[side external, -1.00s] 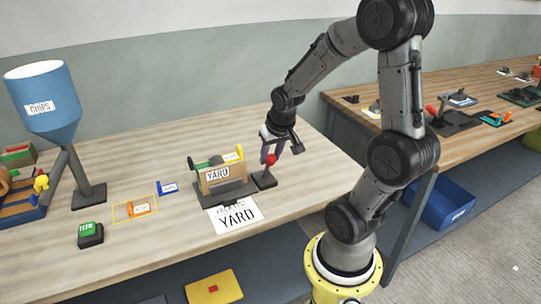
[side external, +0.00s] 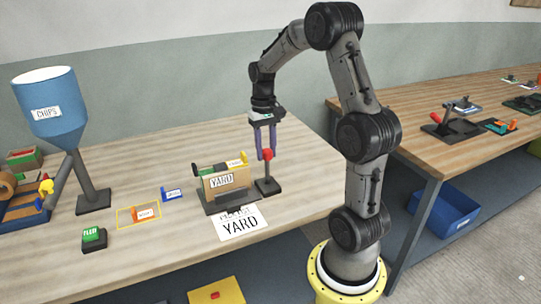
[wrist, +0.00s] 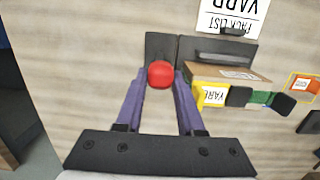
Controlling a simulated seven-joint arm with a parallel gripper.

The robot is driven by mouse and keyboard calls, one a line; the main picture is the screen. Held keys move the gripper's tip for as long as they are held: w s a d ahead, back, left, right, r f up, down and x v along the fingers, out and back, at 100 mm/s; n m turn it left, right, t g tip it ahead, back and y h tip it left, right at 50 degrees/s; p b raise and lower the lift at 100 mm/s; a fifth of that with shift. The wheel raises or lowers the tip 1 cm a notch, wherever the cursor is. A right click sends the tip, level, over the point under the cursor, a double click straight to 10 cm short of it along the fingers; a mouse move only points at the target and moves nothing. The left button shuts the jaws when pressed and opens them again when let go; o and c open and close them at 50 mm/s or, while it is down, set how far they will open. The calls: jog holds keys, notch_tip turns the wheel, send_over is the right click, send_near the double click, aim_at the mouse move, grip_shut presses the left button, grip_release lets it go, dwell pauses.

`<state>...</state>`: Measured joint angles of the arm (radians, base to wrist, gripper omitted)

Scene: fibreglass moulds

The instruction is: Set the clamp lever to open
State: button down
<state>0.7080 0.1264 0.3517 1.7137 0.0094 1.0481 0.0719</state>
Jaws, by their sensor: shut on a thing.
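The clamp lever has a red knob (side external: 267,154) on a dark post that stands about upright on a small dark base (side external: 268,187). It is at the right end of the YARD box (side external: 224,181). My gripper (side external: 265,157) points straight down with its purple fingers shut on the red knob. In the wrist view the knob (wrist: 160,75) sits between the two fingertips (wrist: 160,72). The post below the knob is hidden there. I see no open or shut marking on the lever.
The YARD box stands in a dark holder close beside my fingers. A pack list sheet (side external: 239,224) lies in front. Blue (side external: 173,195) and orange (side external: 147,213) pieces, a green button block (side external: 93,238) and a blue hopper (side external: 50,102) are to the left.

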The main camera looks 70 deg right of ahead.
jog(key=shift+g+y, duration=0.9)
jog(key=shift+w+d+f, duration=0.3)
jog(key=shift+w+d, duration=0.35)
jog(key=shift+w+d+f, duration=0.3)
jog(key=shift+w+d, duration=0.4)
jog(key=shift+w+d+f, duration=0.3)
jog(key=shift+w+d, duration=0.35)
jog(key=c, duration=0.5)
grip_release()
jog(key=shift+r, duration=0.1)
jog(key=v, duration=1.3)
jog(key=shift+w+d+r, duration=0.15)
jog(key=shift+r, duration=0.1)
